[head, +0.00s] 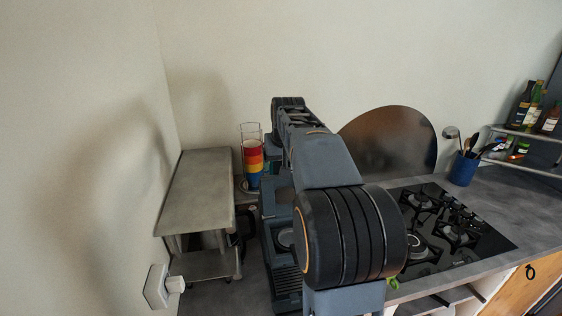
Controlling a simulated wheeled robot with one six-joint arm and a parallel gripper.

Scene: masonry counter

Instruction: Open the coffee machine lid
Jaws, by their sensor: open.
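A dark blue-grey boxy appliance with a slotted panel (287,284) stands on the counter left of the stove. It looks like the coffee machine, but my arm covers much of it. I cannot make out its lid or tell whether it is open or shut. My arm reaches from the bottom middle up and away toward the back wall, over the right side of this appliance. My gripper cannot be made out; it is hidden behind or below my arm links.
A grey raised shelf (205,180) stands at the left wall. Stacked coloured cups (252,161) in a wire holder are behind the appliance. A black gas stove (455,232), a round metal panel (392,140), a blue utensil pot (463,169) and a bottle rack (530,133) are to the right.

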